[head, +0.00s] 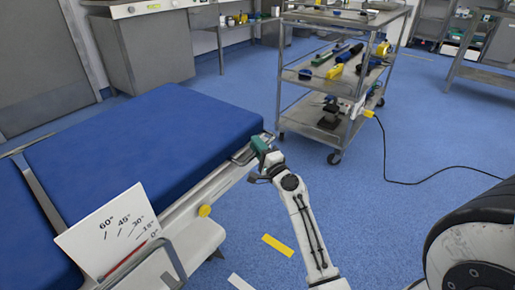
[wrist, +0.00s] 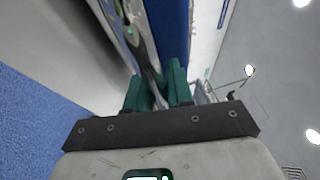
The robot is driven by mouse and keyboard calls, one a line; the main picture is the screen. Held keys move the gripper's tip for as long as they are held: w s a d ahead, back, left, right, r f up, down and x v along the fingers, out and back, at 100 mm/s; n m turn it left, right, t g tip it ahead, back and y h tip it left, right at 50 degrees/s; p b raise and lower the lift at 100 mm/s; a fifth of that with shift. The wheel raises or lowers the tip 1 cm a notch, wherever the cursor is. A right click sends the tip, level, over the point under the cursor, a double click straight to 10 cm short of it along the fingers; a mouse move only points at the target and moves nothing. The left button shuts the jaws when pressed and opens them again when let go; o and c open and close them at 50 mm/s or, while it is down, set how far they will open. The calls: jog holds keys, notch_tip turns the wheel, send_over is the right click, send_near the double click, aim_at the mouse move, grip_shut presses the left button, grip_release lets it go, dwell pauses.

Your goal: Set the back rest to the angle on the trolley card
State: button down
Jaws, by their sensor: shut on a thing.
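The operating table's blue back rest pad (head: 140,140) looks about flat in the head view. A white angle plate (head: 105,235) at the table's side is marked 60, 45, 30, 15 and 0 degrees. A red pointer (head: 124,262) lies along its lower edge, near the 0 mark. My gripper (head: 262,145) is at the pad's far right corner, shut on a part of the back rest there. In the wrist view, my gripper's green fingers (wrist: 157,82) close around a narrow grey part beside the blue pad (wrist: 170,35). I cannot make out a readable card on the trolley (head: 290,100).
A yellow knob (head: 204,210) sits on the table's side rail. The trolley carries several tools, and a black cable (head: 385,160) runs from it across the floor. Yellow (head: 278,245) and white (head: 240,283) strips mark the floor. Blue floor between table and trolley is clear.

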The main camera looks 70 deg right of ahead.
jog(key=w+a+r+n+t+y+p, duration=0.1)
jog(key=a+r+n+p, duration=0.3)
jog(key=r, duration=0.6)
jog(key=a+r+n+t+p, duration=0.1)
jog(key=r+p, duration=0.5)
jog(key=r, duration=0.5)
jog(key=w+a+r+n+t+y+p, duration=0.2)
jog(key=a+r+n+p, duration=0.4)
jog(key=a+r+p, duration=0.4)
jog(key=shift+w+a+r+n+t, duration=0.4)
jog(key=shift+a+r, duration=0.45)
jog(key=shift+r, duration=1.2)
jog(key=shift+w, duration=0.1)
jog(key=c, duration=1.4)
grip_release()
